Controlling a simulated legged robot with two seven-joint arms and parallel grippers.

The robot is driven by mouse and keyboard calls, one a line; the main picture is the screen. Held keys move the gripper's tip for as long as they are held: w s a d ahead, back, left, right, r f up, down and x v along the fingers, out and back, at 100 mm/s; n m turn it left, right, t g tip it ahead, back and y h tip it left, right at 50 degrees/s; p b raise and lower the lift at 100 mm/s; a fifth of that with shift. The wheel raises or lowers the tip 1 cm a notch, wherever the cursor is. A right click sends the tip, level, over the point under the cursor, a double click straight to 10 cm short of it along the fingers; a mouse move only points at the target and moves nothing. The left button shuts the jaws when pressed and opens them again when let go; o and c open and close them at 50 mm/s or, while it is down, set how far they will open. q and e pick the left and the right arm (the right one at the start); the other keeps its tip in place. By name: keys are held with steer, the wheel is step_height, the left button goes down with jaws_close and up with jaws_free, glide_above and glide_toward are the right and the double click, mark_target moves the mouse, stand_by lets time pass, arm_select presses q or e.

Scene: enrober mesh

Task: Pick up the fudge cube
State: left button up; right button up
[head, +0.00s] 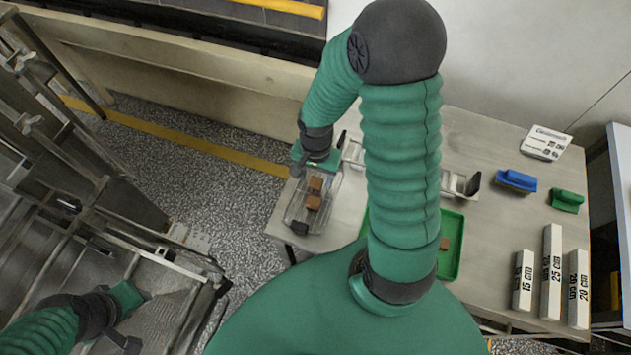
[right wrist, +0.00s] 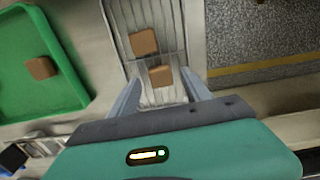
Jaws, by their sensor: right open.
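Two brown fudge cubes, one farther (head: 315,184) and one nearer (head: 313,202), sit in a wire-mesh tray (head: 325,222) on the table's left end. In the right wrist view the same two cubes (right wrist: 143,42) (right wrist: 161,75) lie on the mesh, the second one between the finger lines. A third brown cube (head: 445,243) lies in the green tray (head: 452,262), partly behind my arm. My right gripper (head: 316,170) is open above the mesh tray's far end, with nothing held. My left gripper (head: 127,305) is low at the left, away from the cubes; its jaws are unclear.
The table (head: 480,225) carries a blue block (head: 516,181), a green block (head: 567,201), a white labelled card (head: 546,143) and three white length-marked bars (head: 551,272). A metal frame (head: 75,215) stands at the left. My right arm hides the table's middle.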

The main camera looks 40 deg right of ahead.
steer(key=shift+s+f, duration=0.1)
steer(key=shift+f, duration=0.5)
steer(key=shift+w+f, duration=0.2)
steer(key=shift+w, duration=0.05)
steer(key=shift+c, duration=0.3)
steer(key=c, duration=1)
